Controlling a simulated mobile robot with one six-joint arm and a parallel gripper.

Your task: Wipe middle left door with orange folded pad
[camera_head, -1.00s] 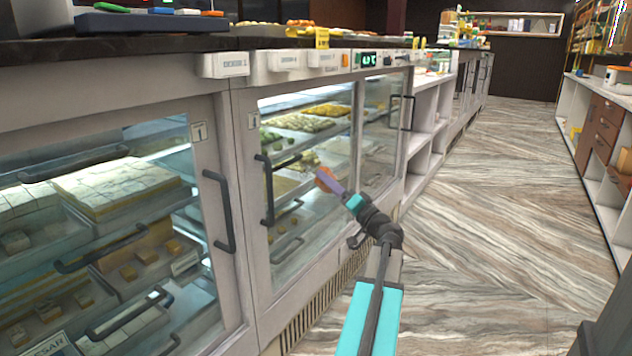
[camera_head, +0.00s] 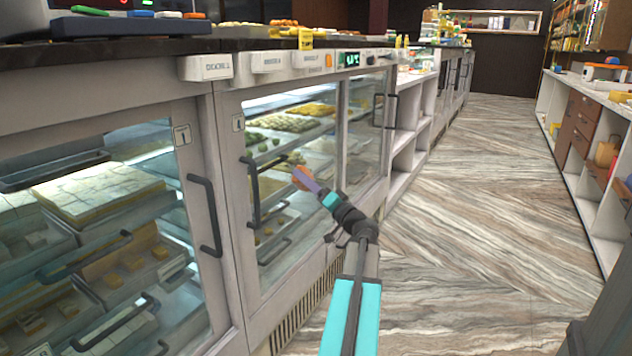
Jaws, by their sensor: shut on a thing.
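The middle glass door (camera_head: 288,205) of the display counter is shut. It has a pale frame and a dark vertical handle (camera_head: 252,190) on its left side. My gripper (camera_head: 306,183) is in front of this door's glass, right of the handle. It is shut on the orange folded pad (camera_head: 299,176), which shows as a small orange-brown shape at its tip. The pad overlaps the glass in the picture; whether it touches it I cannot tell. The gripper hides part of the pad.
A left glass door (camera_head: 188,150) with its own handle (camera_head: 205,215) is nearest, and a narrower door with a handle (camera_head: 391,110) stands farther right. White open shelves (camera_head: 408,140) follow. The marble-patterned floor (camera_head: 480,190) on the right is clear.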

